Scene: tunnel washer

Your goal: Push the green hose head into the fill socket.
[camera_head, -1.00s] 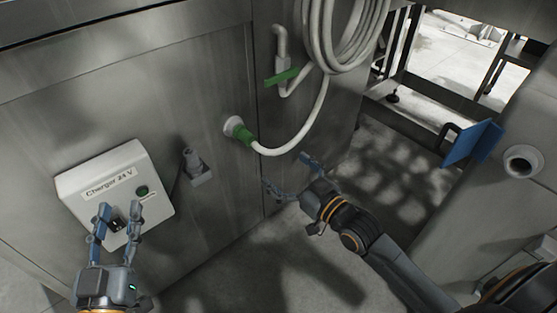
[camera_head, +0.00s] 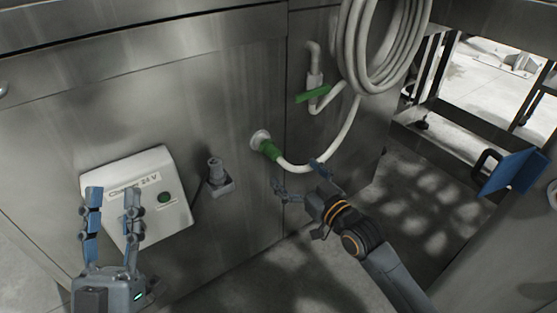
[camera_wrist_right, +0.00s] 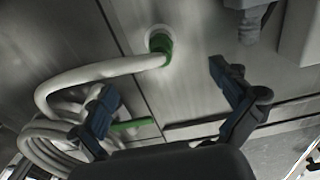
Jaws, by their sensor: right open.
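The green hose head (camera_head: 270,150) sits at the round grey fill socket (camera_head: 257,137) on the steel wall, with the white hose curving from its back. The hose head also shows in the right wrist view (camera_wrist_right: 165,50), against the socket rim (camera_wrist_right: 154,35). How deep it sits I cannot tell. My right gripper (camera_head: 299,176) is open and empty, just below and right of the hose head. In the right wrist view its fingers (camera_wrist_right: 163,84) stand wide apart, with the hose head beyond them. My left gripper (camera_head: 113,196) is open and empty in front of the charger box.
A white charger box (camera_head: 150,181) and a grey connector (camera_head: 216,177) are on the wall at left. A coiled white hose (camera_head: 347,68) hangs above right, beside a green-handled valve (camera_head: 312,94). A blue panel (camera_head: 513,174) stands at far right. The floor below is clear.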

